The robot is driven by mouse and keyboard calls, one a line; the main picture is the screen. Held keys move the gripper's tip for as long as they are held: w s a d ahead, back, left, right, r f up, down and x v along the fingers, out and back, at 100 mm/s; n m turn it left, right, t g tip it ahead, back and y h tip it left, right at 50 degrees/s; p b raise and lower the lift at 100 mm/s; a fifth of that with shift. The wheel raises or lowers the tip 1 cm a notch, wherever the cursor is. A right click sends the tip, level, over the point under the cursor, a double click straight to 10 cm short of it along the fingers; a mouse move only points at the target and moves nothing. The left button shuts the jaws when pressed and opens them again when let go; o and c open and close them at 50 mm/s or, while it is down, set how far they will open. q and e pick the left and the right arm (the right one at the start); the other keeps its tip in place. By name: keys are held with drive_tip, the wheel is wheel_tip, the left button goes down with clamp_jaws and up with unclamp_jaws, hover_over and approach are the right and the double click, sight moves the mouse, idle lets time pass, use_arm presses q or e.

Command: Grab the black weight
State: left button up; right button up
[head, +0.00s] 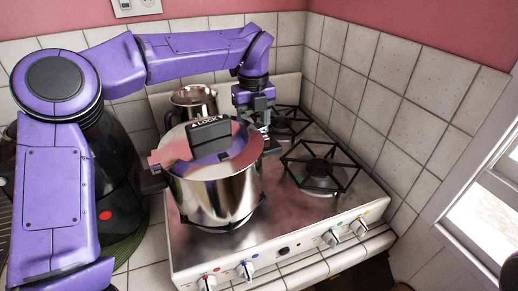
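A steel pressure cooker (215,192) stands on the left front of the stove. Its lid has a black block marked "LOCK" (209,132) and a small black piece (223,156) near the front. I cannot tell for sure which of these is the black weight. My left gripper (264,126) points down just right of and behind the lid, apart from the "LOCK" block. Its fingertips are small and partly hidden, so its opening is unclear. I cannot make out my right gripper.
The stove (287,218) has open burners with black grates (320,167) on the right. A steel jug (194,99) stands behind the cooker. A dark appliance (115,180) is at the left. Tiled walls (385,100) close off the back and right.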

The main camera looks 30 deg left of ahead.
use_arm(q)
wheel_tip(320, 180, down, 2)
drive_tip(key=shift+s, duration=0.1)
drive_tip(key=f, duration=0.1)
drive_tip(key=f+p, duration=0.1)
drive_tip(key=f, duration=0.1)
drive_tip(key=f+p, duration=0.1)
drive_tip(key=shift+d+f, duration=0.2)
drive_tip(key=shift+d, duration=0.05)
drive_tip(key=shift+f, duration=0.4)
drive_tip(key=c, duration=0.9)
